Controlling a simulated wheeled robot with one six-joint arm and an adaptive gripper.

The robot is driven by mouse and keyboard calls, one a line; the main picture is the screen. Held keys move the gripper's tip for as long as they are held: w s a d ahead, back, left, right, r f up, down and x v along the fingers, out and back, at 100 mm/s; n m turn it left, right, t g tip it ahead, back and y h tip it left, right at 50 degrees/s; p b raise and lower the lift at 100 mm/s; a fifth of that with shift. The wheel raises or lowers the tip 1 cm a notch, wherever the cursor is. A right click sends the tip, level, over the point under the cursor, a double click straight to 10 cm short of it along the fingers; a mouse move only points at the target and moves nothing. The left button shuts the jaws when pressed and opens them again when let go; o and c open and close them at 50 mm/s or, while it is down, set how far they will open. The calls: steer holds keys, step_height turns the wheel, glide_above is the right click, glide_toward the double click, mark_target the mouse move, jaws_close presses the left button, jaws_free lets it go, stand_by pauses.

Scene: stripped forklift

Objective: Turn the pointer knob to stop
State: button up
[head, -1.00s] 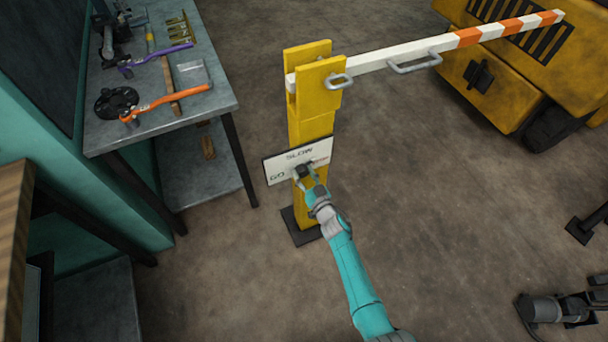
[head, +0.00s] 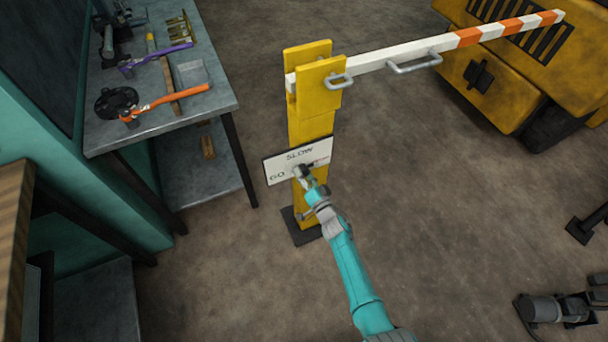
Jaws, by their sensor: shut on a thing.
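The pointer knob (head: 302,170) is small and dark and sits on the front of a white sign plate (head: 279,163). The plate reads SLOW at the top and GO at the left; small reddish marking at its right is too small to read. My gripper (head: 304,175) is at the knob, shut on it, coming from below and in front. The gripper and wrist hide much of the knob and the plate's lower middle, so I cannot tell exactly where the pointer points.
The plate is on a yellow post (head: 311,125) with a dark foot (head: 303,236). A tool bench (head: 214,104) stands left, a yellow forklift (head: 490,85) back right.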

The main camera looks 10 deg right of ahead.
steer(key=shift+f, duration=0.1)
steer(key=o, duration=1.2)
steer(key=shift+c, duration=0.2)
steer(key=shift+s, duration=0.1)
steer(key=v, duration=1.2)
